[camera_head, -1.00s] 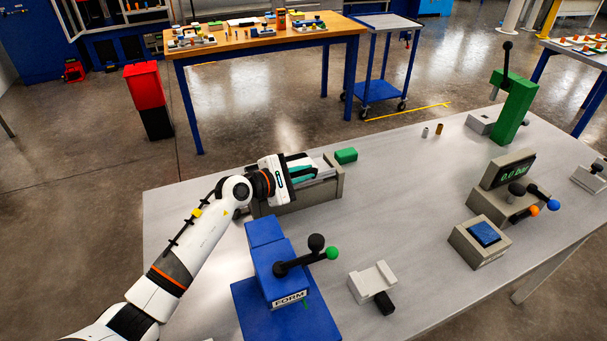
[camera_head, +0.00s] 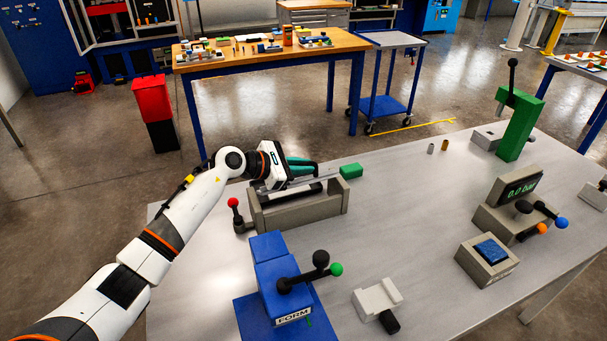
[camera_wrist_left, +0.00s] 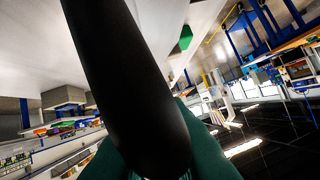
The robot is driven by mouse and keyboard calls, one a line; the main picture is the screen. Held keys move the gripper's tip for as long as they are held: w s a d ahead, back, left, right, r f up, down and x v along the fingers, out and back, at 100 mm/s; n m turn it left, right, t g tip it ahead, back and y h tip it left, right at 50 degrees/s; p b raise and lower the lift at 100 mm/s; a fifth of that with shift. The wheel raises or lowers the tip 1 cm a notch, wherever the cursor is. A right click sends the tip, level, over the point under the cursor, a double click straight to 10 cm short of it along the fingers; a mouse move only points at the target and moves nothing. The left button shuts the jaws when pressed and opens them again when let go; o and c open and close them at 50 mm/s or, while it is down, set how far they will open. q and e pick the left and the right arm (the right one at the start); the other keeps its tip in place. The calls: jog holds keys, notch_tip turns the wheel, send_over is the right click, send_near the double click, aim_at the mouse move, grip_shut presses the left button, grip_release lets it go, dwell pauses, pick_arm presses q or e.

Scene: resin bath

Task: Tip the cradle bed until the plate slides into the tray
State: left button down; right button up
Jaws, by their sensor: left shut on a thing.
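A grey open-topped box (camera_head: 305,214) stands at the back left of the table in the head view; a dark flat piece (camera_head: 300,193) lies along it. I cannot tell which part is the cradle bed, the plate or the tray. My left gripper (camera_head: 302,167), with teal fingers, is at the box's far side, just above its rim. In the wrist view its fingers (camera_wrist_left: 165,168) are shut on a thick black bar with a rounded end (camera_wrist_left: 125,85). The bar's other end is out of frame. My right gripper is not in view.
A red-knobbed lever (camera_head: 234,204) stands at the box's left end, and a green block (camera_head: 351,171) lies beyond its right end. A blue FORM press (camera_head: 270,262) stands in front. A grey fixture with a black handle (camera_head: 377,298) is nearer. The table's middle is clear.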

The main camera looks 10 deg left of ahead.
pick_arm(q)
jog(key=shift+w+a+r+n+b, duration=0.35)
jog(key=shift+w+a+n+b, duration=0.1)
jog(key=shift+w+n, duration=0.1)
jog(key=shift+g, duration=0.3)
jog(key=c, duration=1.5)
grip_release()
jog(key=shift+o, duration=0.2)
jog(key=shift+s+a, duration=0.15)
jog(key=b+v, duration=0.4)
jog(key=v, duration=0.6)
jog(key=shift+a+f, duration=0.1)
jog(key=shift+a, duration=0.2)
jog(key=shift+s+a+r, duration=0.35)
jog(key=shift+s, duration=0.05)
